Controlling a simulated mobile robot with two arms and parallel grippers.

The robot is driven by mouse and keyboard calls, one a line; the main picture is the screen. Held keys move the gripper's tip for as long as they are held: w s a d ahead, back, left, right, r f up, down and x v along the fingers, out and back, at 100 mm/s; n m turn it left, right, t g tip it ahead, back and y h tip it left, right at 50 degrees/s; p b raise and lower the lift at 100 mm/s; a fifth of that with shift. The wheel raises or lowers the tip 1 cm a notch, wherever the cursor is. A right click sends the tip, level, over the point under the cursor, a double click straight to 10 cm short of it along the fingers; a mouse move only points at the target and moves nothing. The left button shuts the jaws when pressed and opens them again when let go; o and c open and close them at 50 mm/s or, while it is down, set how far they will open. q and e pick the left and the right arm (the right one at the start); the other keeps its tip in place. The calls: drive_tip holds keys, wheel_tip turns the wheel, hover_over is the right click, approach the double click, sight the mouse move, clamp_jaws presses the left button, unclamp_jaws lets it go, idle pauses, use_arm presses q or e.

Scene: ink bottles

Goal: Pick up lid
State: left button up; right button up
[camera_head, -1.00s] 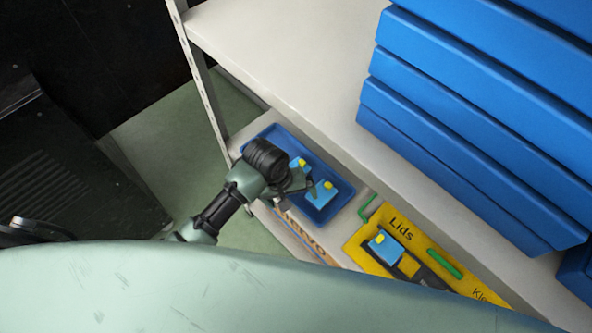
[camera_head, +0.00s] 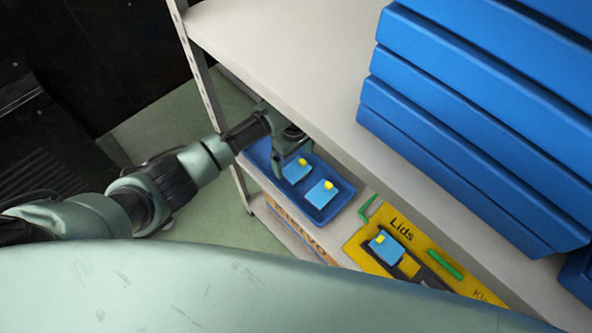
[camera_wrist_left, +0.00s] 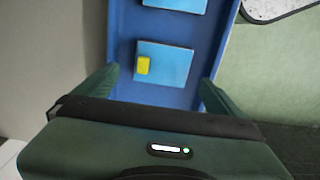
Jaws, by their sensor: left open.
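Two light-blue blocks, each with a small yellow piece on top, lie in a blue tray (camera_head: 336,208) on the lower shelf. The nearer block (camera_head: 322,193) is clear of my arm in the head view; the farther block (camera_head: 296,170) is close to my left gripper (camera_head: 290,155). In the left wrist view, my left gripper (camera_wrist_left: 158,92) is open, with its fingers on either side of a blue block (camera_wrist_left: 172,68) with a yellow piece (camera_wrist_left: 143,65). Nothing is held between the fingers. A third blue block (camera_head: 384,245) with a yellow piece sits in a dark holder on the yellow "Lids" board (camera_head: 362,257).
The upper shelf board (camera_head: 290,60) overhangs the tray close to my left arm. Stacked blue bins (camera_head: 460,130) fill its right side. A metal upright (camera_head: 203,90) stands left of the tray. A green bar (camera_head: 445,264) lies on the yellow board.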

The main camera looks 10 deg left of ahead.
sight(294, 168)
use_arm(q)
wheel_tip(294, 168, down, 3)
drive_tip(key=shift+s+f, duration=0.15)
drive_tip(key=shift+f, duration=0.05)
drive_tip(key=shift+c, duration=0.4)
drive_tip(key=c, duration=1.4)
drive_tip(key=shift+r, duration=0.1)
